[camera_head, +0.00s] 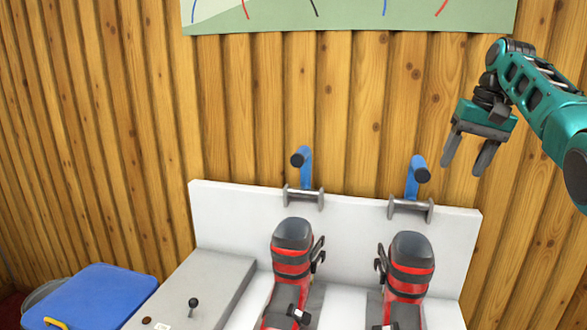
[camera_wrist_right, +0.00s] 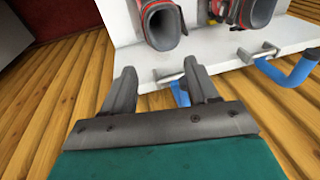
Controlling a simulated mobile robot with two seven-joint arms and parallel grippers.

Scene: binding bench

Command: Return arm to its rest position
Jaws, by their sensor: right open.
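My right gripper (camera_head: 467,152) is raised at the upper right in the head view, in front of the wood wall. It is open and empty, with its two grey fingers apart and pointing down. It also shows in the right wrist view (camera_wrist_right: 163,80), with nothing between the fingers. The right arm (camera_head: 540,95) is teal and comes in from the right edge. My left gripper is not in view.
Two red and black boots (camera_head: 291,262) (camera_head: 408,270) stand on a white bench (camera_head: 350,225) below. Two blue levers (camera_head: 305,168) (camera_head: 415,178) with metal brackets rise at its back panel. A grey box (camera_head: 200,285) and a blue lid (camera_head: 95,298) are at lower left.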

